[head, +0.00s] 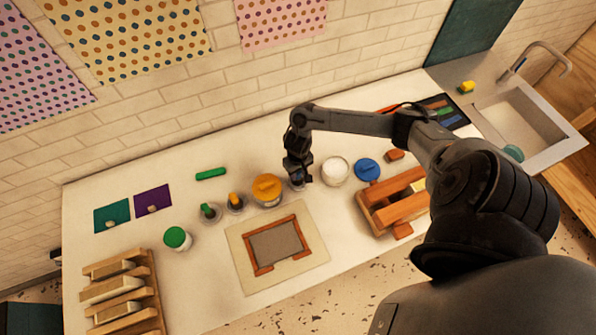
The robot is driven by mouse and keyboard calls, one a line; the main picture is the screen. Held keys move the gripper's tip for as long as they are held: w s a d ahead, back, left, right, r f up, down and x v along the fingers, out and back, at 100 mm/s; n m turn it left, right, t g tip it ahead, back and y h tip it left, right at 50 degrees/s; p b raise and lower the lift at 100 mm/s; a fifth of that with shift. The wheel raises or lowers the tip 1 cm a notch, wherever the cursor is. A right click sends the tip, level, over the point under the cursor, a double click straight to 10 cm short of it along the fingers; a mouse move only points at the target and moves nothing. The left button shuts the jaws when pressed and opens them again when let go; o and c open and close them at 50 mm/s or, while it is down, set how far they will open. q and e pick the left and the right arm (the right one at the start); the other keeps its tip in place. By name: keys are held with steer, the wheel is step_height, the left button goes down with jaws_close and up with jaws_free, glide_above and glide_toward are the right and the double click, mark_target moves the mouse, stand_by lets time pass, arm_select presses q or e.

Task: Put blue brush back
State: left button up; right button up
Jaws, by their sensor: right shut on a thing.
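My right gripper (299,178) points down over the table, just right of the jar with the orange lid (266,188). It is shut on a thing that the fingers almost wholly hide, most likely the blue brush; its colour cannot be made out. A small pale round base, perhaps a holder, shows at the fingertips; whether the held thing is in it cannot be told. A green brush (207,209) and an orange brush (233,199) stand upright in small holders to the left. My left gripper is not in view.
An open white jar (335,171) stands close to the right gripper, with a blue lid (367,169) beyond it. A wooden frame (255,262) lies in front. A wooden crate (378,218) stands right, a wooden rack (140,275) left. The sink (530,115) is far right.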

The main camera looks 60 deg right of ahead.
steer(key=shift+f, duration=0.15)
steer(key=o, duration=1.6)
steer(key=shift+r+p, duration=0.7)
steer(key=shift+p, duration=0.15)
step_height(320, 180, up, 5)
steer(key=p, duration=0.6)
steer(key=shift+r+p, duration=0.7)
steer(key=shift+r, duration=0.6)
